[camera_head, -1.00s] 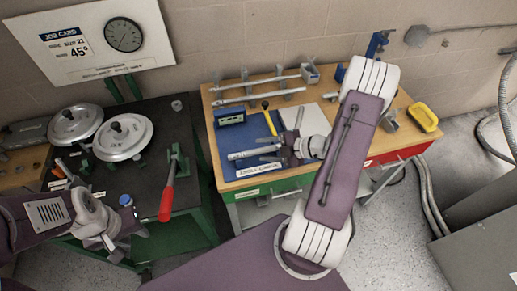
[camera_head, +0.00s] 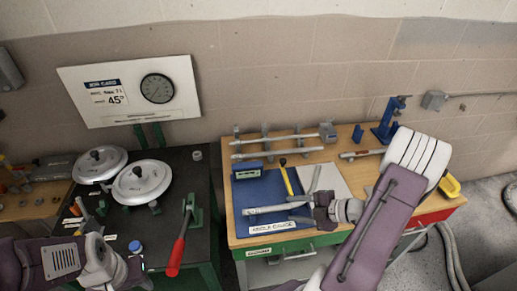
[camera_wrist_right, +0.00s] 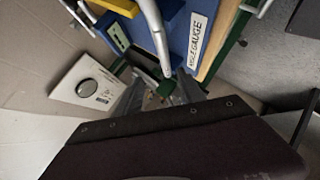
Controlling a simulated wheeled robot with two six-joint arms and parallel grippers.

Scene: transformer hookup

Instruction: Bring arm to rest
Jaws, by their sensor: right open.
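My right gripper (camera_head: 318,210) is over the front right part of the blue mat (camera_head: 262,192) on the wooden bench. It is open, and its jaws show no object held. A silver bar (camera_head: 272,209) lies on the mat just left of it, above the ANGLE GAUGE label (camera_head: 272,227). The label also shows in the right wrist view (camera_wrist_right: 197,42). I cannot tell whether the gripper touches the bar. My right forearm hides part of the bench's right side. My left gripper (camera_head: 135,270) is at the lower left, by the dark bench; its jaws are unclear.
A yellow-handled tool (camera_head: 287,180) and a small digital box (camera_head: 248,170) lie on the mat. A rack with bars (camera_head: 275,146) stands behind. A red-handled lever (camera_head: 178,250) and two round silver discs (camera_head: 142,184) are on the dark bench (camera_head: 190,173). A yellow tray (camera_head: 450,186) is right of my forearm.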

